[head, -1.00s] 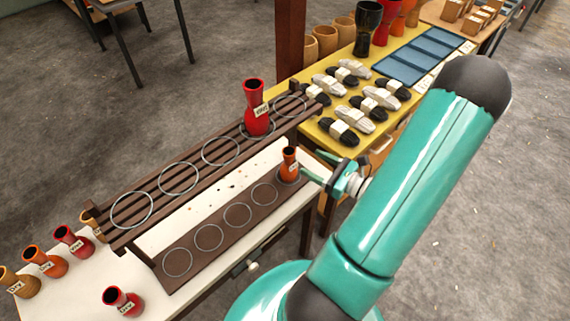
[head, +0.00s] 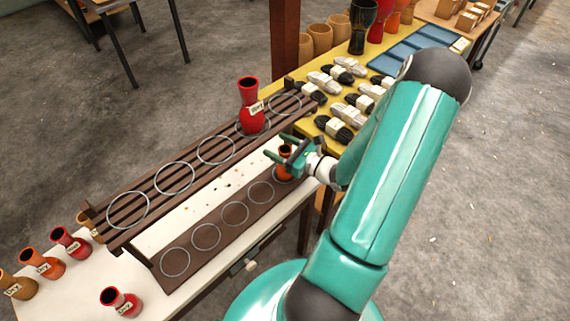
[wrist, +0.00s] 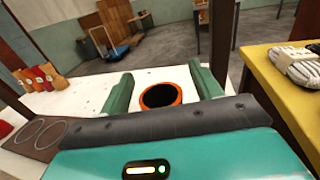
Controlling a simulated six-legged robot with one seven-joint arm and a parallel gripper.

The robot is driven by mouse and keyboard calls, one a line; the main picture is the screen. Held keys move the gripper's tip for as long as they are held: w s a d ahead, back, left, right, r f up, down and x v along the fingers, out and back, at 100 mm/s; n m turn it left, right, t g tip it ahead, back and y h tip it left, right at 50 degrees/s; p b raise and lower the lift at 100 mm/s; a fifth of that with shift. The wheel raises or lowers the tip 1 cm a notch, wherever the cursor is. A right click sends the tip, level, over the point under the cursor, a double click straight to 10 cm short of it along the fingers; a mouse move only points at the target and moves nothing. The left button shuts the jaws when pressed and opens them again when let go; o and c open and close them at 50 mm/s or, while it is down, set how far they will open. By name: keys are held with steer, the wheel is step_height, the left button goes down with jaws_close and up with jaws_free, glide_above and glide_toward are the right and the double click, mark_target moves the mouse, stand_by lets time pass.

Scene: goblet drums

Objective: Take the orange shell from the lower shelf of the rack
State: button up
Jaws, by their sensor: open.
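The orange shell (head: 284,161) stands upright on the right end of the lower shelf (head: 220,222) of the dark brown rack. My gripper (head: 284,148) is open at the shell's upper part, and its fingers partly hide the shell in the head view. In the wrist view the shell's dark mouth with its orange rim (wrist: 161,96) shows between my two green fingers (wrist: 160,92). I see no clear contact between fingers and shell. The shell's lower body is hidden in the wrist view by my gripper's housing.
The slatted upper shelf (head: 176,179) runs above and behind, with a red tagged shell (head: 250,108) on it. Several tagged shells stand on the white table (head: 75,295) at left. The other lower rings are empty.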

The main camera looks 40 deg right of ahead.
steer(key=shift+c, duration=0.2)
steer(key=c, duration=1.3)
steer(key=shift+r, duration=0.2)
